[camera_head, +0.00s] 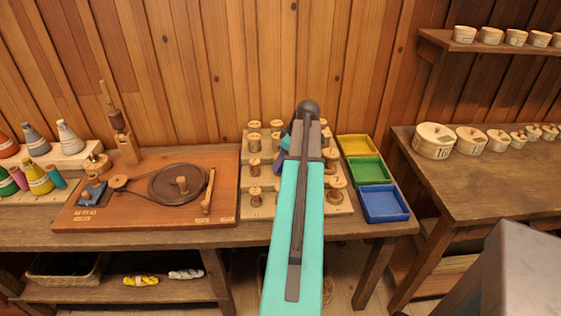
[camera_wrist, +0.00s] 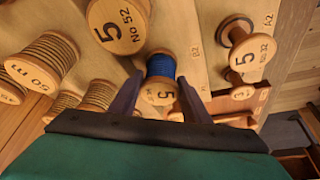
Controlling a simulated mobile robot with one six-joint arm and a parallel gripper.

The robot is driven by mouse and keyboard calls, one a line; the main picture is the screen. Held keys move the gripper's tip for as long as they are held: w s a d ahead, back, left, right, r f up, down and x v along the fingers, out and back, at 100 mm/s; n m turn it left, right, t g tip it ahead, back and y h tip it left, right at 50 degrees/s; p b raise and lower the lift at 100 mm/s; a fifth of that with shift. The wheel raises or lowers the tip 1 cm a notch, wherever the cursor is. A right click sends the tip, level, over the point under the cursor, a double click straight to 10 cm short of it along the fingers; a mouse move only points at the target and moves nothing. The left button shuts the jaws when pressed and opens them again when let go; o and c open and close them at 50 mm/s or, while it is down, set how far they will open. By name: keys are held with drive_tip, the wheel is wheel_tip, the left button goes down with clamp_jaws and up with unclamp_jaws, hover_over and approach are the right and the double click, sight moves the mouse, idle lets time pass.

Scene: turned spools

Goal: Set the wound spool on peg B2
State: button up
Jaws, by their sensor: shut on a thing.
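The wound spool (camera_wrist: 161,66) carries blue thread and has a pale wooden end marked 5. In the wrist view it is between the two dark fingers of my gripper (camera_wrist: 158,92), which is shut on it. A board label reading B2 (camera_wrist: 194,53) shows just right of the spool. The peg itself is hidden, and I cannot tell whether the spool is around it or above it.
A spool marked NO 32 (camera_wrist: 246,47) stands near label A2. Yellow, green and blue trays (camera_head: 384,203) lie right of the board; a winding board (camera_head: 150,208) lies left.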

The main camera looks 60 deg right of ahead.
drive_tip(key=o, duration=0.8)
drive_tip(key=shift+c, duration=0.2)
drive_tip(key=p+v, duration=0.5)
drive_tip(key=v, duration=0.6)
drive_tip(key=shift+p, duration=0.3)
drive_tip(key=shift+w+r, duration=0.1)
idle(1.0)
